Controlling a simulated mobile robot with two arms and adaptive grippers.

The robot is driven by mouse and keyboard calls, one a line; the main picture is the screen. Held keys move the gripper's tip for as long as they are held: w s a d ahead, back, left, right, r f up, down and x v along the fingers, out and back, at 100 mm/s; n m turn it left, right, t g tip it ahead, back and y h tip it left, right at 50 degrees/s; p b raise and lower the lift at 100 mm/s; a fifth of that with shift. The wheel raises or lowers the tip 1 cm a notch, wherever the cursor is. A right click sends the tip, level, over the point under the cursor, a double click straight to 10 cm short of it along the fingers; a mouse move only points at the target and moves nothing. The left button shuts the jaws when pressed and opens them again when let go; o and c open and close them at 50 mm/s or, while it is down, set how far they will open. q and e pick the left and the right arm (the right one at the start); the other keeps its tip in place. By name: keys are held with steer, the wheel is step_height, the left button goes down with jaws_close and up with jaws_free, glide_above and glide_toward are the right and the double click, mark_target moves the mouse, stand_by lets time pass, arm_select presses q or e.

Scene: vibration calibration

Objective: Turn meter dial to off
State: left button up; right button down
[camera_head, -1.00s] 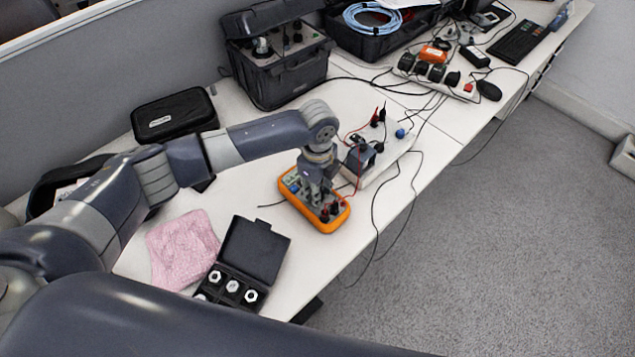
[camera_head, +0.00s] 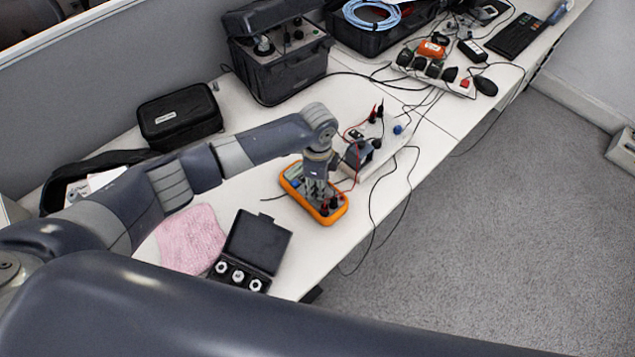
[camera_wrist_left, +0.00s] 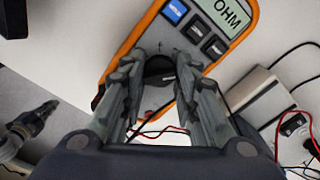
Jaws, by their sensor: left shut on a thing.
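The orange-framed meter (camera_head: 329,214) lies on the white table near its front edge. In the left wrist view the meter (camera_wrist_left: 137,30) shows a display (camera_wrist_left: 228,15) reading "OHM" and a row of buttons, one of them blue. Its dark round dial (camera_wrist_left: 160,66) sits between the fingertips of my left gripper (camera_wrist_left: 158,75). The gripper comes down onto the meter from above (camera_head: 317,190) and is shut on the dial; the fingers hide part of it. The dial's pointer mark is too unclear to read. My right gripper is not seen.
Red and black leads run near the meter to a white unit (camera_head: 389,158) on its right. An open black case (camera_head: 257,241) with metal pieces and a pink cloth (camera_head: 190,240) lie at the front left. A black pouch (camera_head: 180,117) and toolbox (camera_head: 277,70) stand behind.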

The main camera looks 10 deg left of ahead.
arm_select(q)
steer(key=o, duration=1.1)
steer(key=shift+r, duration=0.1)
step_height(320, 180, up, 12)
